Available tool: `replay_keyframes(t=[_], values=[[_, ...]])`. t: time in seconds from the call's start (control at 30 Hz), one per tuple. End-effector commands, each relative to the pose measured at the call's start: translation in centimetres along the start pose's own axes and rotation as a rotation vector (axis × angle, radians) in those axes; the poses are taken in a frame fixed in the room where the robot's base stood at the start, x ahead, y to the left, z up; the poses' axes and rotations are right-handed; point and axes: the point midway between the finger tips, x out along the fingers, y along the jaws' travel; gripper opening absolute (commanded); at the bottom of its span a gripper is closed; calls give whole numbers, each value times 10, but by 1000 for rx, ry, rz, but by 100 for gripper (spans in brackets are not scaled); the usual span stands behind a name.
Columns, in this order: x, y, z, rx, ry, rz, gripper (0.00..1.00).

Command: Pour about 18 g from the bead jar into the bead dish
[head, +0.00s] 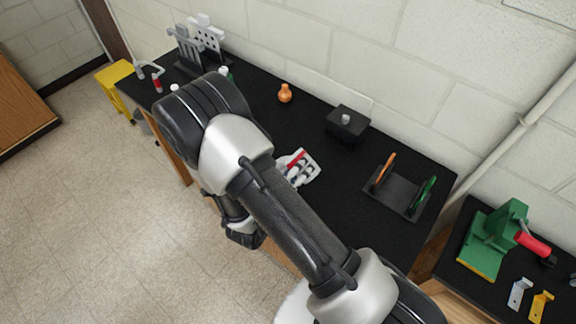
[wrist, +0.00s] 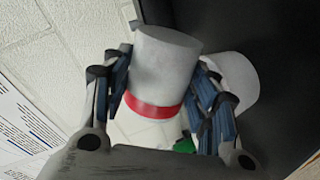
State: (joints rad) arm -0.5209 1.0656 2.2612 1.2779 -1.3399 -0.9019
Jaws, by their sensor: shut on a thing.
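In the wrist view my gripper (wrist: 163,70) is shut on a pale grey cylindrical jar with a red band (wrist: 160,104), taken to be the bead jar. One finger presses on each side of it. No beads show, and its tilt against the bench is hard to tell. A whitish rounded thing (wrist: 236,76) lies behind the right finger, against the dark surface; it may be the bead dish, but the finger and jar partly hide it.
The black bench (head: 338,200) runs along a white block wall. A green press (head: 495,240) stands on the right bench.

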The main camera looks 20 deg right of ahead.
Motion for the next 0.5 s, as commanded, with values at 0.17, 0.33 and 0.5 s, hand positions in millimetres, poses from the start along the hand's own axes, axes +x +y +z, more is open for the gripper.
replay_keyframes(t=[0.17,0.33,0.5], values=[[1,-3,-1,-81,-27,0,28],[2,-5,-2,-162,-53,0,28],[0,-1,-8,-243,-80,0,28]])
